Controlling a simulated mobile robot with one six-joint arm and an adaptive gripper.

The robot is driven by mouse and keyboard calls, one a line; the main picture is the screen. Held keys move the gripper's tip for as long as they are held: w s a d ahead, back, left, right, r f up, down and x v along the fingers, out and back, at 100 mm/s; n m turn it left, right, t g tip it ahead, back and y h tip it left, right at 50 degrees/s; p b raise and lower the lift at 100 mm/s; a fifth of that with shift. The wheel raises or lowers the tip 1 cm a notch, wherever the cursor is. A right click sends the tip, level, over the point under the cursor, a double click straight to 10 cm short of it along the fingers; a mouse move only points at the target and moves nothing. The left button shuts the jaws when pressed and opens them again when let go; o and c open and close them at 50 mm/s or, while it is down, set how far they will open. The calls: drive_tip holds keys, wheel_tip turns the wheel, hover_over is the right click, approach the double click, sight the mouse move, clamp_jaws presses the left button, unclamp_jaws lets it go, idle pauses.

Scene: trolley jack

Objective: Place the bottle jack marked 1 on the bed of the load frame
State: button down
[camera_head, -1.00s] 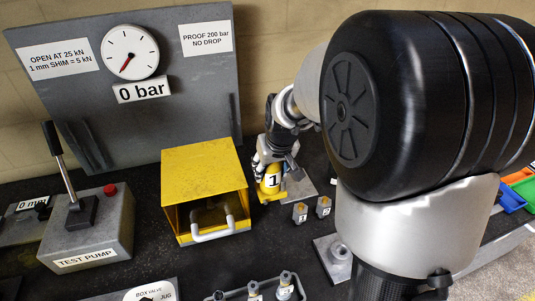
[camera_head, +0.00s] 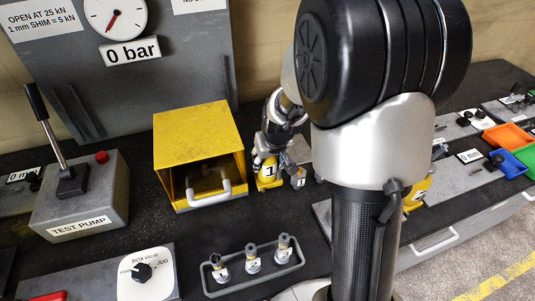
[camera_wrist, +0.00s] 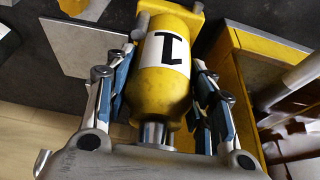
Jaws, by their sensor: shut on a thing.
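The bottle jack marked 1 (camera_head: 267,182) is yellow with a white label. My gripper (camera_head: 267,160) is shut on it; in the wrist view the jack (camera_wrist: 165,85) sits between the two blue-padded fingers (camera_wrist: 162,78). Its silver neck points toward my palm. Whether its base touches the bench cannot be told. The yellow box-shaped frame (camera_head: 195,130), open at the front with a light U-shaped handle (camera_head: 212,197), stands just left of the jack; I take it for the load frame. Its inside is dark and its bed is barely visible. It also shows in the wrist view (camera_wrist: 240,65).
A tray of numbered pieces (camera_head: 259,274) and a valve panel (camera_head: 160,291) lie in front. The test pump (camera_head: 84,205) is left. Dark bench before the frame is clear.

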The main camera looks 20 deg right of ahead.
drive_tip(key=shift+w+f, duration=0.1)
drive_tip(key=shift+w, duration=0.05)
drive_tip(key=shift+f, duration=0.1)
drive_tip(key=c, duration=1.2)
unclamp_jaws()
drive_tip(key=shift+s+f, duration=0.2)
drive_tip(key=o, duration=0.5)
drive_tip(key=shift+c, duration=0.2)
